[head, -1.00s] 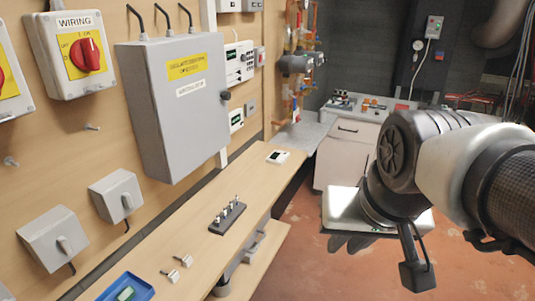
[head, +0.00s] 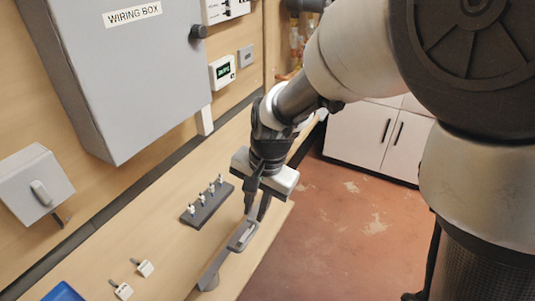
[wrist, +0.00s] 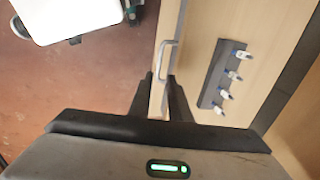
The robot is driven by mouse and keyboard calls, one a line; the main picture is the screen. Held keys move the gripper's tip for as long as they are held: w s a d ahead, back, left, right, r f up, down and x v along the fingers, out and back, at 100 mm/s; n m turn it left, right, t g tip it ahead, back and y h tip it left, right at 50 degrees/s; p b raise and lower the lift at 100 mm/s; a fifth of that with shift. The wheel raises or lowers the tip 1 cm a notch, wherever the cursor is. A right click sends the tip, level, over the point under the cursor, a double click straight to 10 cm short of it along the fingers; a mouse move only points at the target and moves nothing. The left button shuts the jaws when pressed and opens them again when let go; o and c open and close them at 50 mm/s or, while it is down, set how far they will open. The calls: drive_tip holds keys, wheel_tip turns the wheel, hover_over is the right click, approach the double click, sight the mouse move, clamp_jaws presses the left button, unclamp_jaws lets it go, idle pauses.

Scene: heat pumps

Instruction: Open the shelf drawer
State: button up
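The drawer's light wooden front edge (wrist: 160,97) carries a grey bar handle (wrist: 166,57), seen in the wrist view. In the head view the handle (head: 243,236) shows at the front edge of the wooden shelf (head: 180,265). My gripper (head: 257,208) points down just above and beside the handle. Its two dark fingers are apart, and in the wrist view my gripper (wrist: 161,92) has the wooden edge between its fingers in the picture. I cannot tell whether either finger touches the handle. The drawer looks shut.
A dark strip with several switches (head: 207,204) lies on the shelf left of my gripper. Two small white parts (head: 145,268) lie nearer. The grey wiring box (head: 120,70) hangs on the wall. Open red floor (head: 320,230) lies right; white cabinets (head: 365,135) stand behind.

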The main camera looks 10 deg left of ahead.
sight(249, 237)
drive_tip(key=f, duration=0.3)
drive_tip(key=a+f+b, duration=0.1)
drive_tip(key=f, duration=0.3)
drive_tip(key=w+f+b, duration=0.1)
drive_tip(key=f, duration=0.3)
drive_tip(key=shift+a, duration=0.4)
clamp_jaws()
